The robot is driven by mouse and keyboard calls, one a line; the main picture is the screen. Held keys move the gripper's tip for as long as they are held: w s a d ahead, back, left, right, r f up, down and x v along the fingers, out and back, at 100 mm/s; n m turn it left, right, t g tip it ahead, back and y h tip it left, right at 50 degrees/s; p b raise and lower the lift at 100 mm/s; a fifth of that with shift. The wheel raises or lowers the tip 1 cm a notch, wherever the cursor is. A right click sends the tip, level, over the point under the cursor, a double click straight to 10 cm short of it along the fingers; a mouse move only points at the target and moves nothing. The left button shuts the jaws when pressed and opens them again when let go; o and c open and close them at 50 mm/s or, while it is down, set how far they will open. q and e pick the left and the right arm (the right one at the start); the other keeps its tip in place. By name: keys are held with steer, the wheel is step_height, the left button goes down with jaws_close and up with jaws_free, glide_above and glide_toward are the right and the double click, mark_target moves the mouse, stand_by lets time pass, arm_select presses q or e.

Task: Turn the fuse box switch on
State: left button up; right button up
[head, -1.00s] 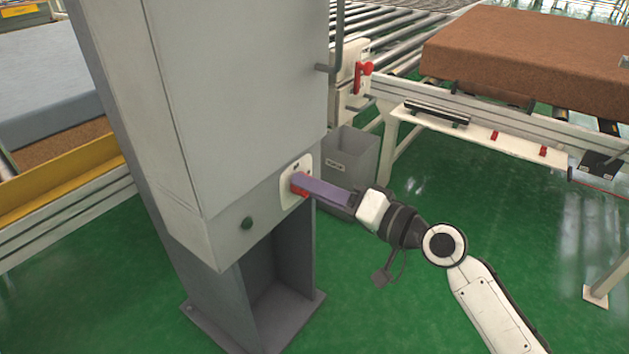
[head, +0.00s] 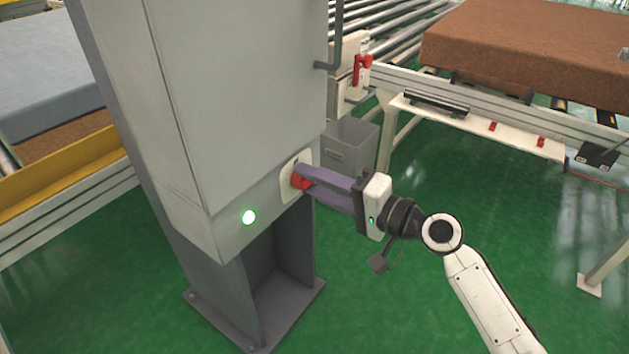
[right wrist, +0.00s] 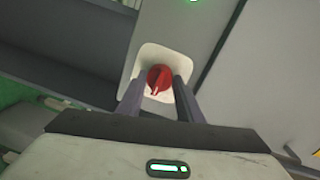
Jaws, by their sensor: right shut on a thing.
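The grey fuse box (head: 250,100) stands on a grey column. Its red rotary switch (head: 299,181) sits on a white plate (head: 290,190) low on the right face. In the right wrist view the red switch (right wrist: 159,79) lies between the two fingertips against the white plate (right wrist: 165,53). The green lamp also shows at the top there. My left gripper is not in view.
A grey bin (head: 352,145) stands on the green floor behind the gripper. A conveyor with a brown mattress (head: 530,50) is at the back right. Another red switch (head: 362,68) is on a box beside the rollers. Open floor lies at the lower right.

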steer(key=o, duration=1.1)
steer(key=shift+c, duration=0.2)
steer(key=shift+d, duration=0.1)
steer(key=b+v, duration=0.1)
steer(key=v, duration=0.9)
steer(key=shift+b, duration=0.3)
